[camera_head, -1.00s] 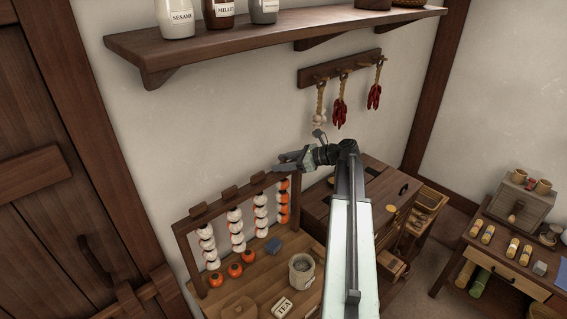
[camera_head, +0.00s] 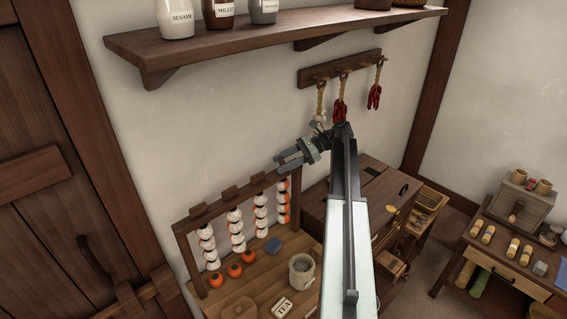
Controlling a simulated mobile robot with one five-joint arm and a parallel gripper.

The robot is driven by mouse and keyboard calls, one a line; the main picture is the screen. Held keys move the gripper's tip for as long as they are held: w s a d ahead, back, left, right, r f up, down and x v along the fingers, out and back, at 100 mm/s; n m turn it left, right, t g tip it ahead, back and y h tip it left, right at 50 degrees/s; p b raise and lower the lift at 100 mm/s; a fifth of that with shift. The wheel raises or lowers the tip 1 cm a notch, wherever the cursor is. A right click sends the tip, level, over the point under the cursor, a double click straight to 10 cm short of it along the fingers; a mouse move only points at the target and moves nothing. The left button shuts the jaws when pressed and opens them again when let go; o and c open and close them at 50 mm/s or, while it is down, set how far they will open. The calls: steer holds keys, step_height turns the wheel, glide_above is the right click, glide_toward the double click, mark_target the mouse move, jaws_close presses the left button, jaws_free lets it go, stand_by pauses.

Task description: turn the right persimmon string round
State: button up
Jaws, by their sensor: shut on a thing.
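A dark wooden rack (camera_head: 188,257) stands on the wooden counter, with several persimmon strings hanging from its top rail. The right persimmon string (camera_head: 283,203) hangs by the rack's right post, its fruits showing white with orange toward the side. The middle string (camera_head: 261,214) and the strings left of it (camera_head: 236,230) show mostly white with orange edges. My gripper (camera_head: 284,163) is at the right end of the top rail, above the right string. It is shut on that string's wooden top piece, which the fingers mostly hide.
A wooden chest (camera_head: 370,195) is to the right. Garlic and chili bunches (camera_head: 374,97) hang above, under a shelf (camera_head: 270,32).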

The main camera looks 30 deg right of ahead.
steer(key=shift+f, duration=0.1)
steer(key=o, duration=1.4)
